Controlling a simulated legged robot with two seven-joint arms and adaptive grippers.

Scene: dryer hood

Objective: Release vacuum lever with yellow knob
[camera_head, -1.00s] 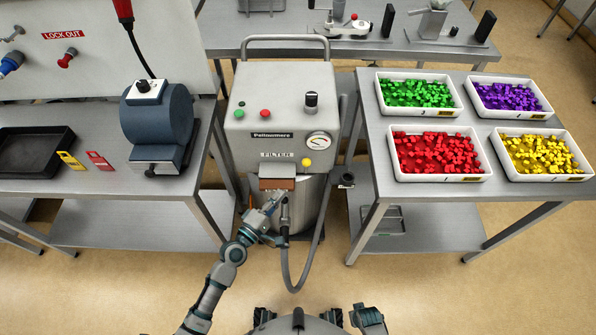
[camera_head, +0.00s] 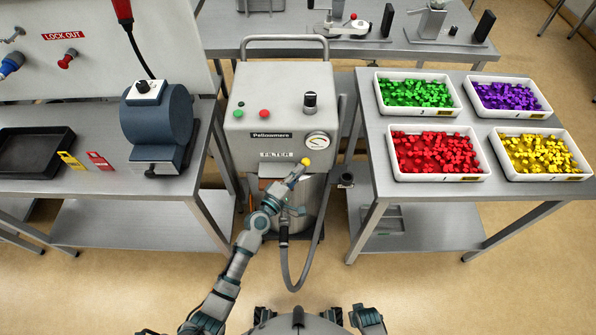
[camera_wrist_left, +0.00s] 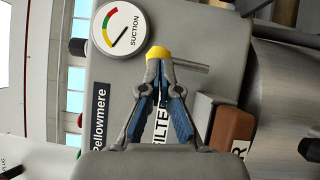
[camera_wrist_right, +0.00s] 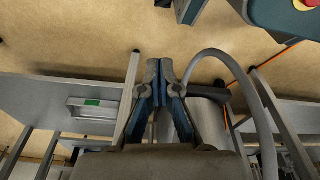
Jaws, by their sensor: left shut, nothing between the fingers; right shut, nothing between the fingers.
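The vacuum machine (camera_head: 255,100) is a grey box labelled Pellowmere, with a filter label on its front. Its yellow knob (camera_head: 306,161) shows below the round gauge, and also in the left wrist view (camera_wrist_left: 158,53), where a thin metal rod (camera_wrist_left: 190,65) extends from behind it. My left gripper (camera_head: 296,176) is shut and empty, with its fingertips right at the knob, overlapping its lower edge in the left wrist view. I cannot tell whether they touch it. My right gripper (camera_wrist_right: 159,68) is shut and empty, low over the floor, near a grey hose.
A suction gauge (camera_wrist_left: 118,27) sits close beside the knob. A brown block (camera_wrist_left: 232,135) is near the left fingers. A grey hose (camera_head: 295,285) hangs in front of the machine. The left table (camera_head: 110,185) and right table (camera_head: 370,150) flank it.

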